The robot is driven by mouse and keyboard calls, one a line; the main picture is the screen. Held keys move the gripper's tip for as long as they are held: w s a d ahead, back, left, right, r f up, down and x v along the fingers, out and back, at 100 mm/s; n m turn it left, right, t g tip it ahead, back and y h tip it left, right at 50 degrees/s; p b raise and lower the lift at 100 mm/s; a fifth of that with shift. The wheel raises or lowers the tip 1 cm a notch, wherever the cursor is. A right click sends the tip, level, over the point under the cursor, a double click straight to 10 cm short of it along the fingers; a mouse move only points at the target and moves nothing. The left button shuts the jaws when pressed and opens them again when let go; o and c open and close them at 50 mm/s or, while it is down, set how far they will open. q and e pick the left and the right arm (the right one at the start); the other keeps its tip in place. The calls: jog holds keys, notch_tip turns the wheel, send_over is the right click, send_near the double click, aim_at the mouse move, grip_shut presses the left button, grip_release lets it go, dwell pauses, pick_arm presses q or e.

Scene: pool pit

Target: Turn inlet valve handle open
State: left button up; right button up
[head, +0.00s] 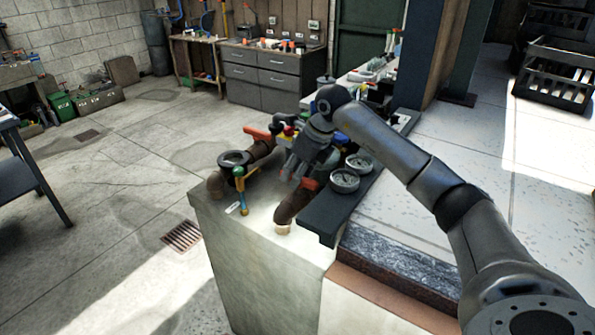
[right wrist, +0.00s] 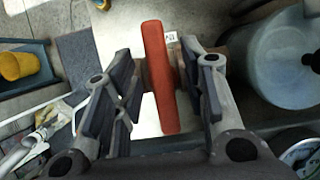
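A bare pale block (head: 262,262) carries brown pipes. One red handle (head: 257,132) sits on the far left pipe. Another red handle (head: 310,184) shows on the near pipe (head: 291,207), just below my right gripper (head: 295,170). In the right wrist view, a long red handle (right wrist: 158,75) stands upright between the fingers of my right gripper (right wrist: 160,95). The fingers are apart, with a gap on each side of the handle. I cannot tell which handle is the inlet one. My left gripper is not in view.
Two round gauges (head: 344,180) stand on a dark ledge right of the gripper. A black ring-shaped wheel (head: 234,158) and a yellow-and-teal tool (head: 240,188) are at the block's left. Open floor lies left; a dark crate (head: 556,78) is at far right.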

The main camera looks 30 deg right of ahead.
grip_shut()
jog(key=shift+n, duration=0.3)
jog(key=n+g+y, duration=0.1)
jog(key=n, duration=0.3)
jog(key=shift+n, duration=0.3)
jog(key=n+g, duration=0.1)
jog(key=n, duration=0.1)
jog(key=n+y, duration=0.1)
jog(key=n, duration=0.1)
jog(key=shift+s+a+n+g+p, duration=0.1)
jog(key=shift+n+g+p, duration=0.2)
jog(key=shift+g+p, duration=0.1)
jog(key=n+g, duration=0.1)
jog(key=n, duration=0.3)
jog(key=shift+s+f+g+y, duration=0.1)
jog(key=shift+g+y, duration=0.2)
jog(key=shift+g, duration=0.1)
jog(key=shift+f+n+g, duration=0.1)
jog(key=shift+n+g, duration=0.6)
jog(key=shift+n, duration=1.4)
jog(key=shift+s, duration=0.1)
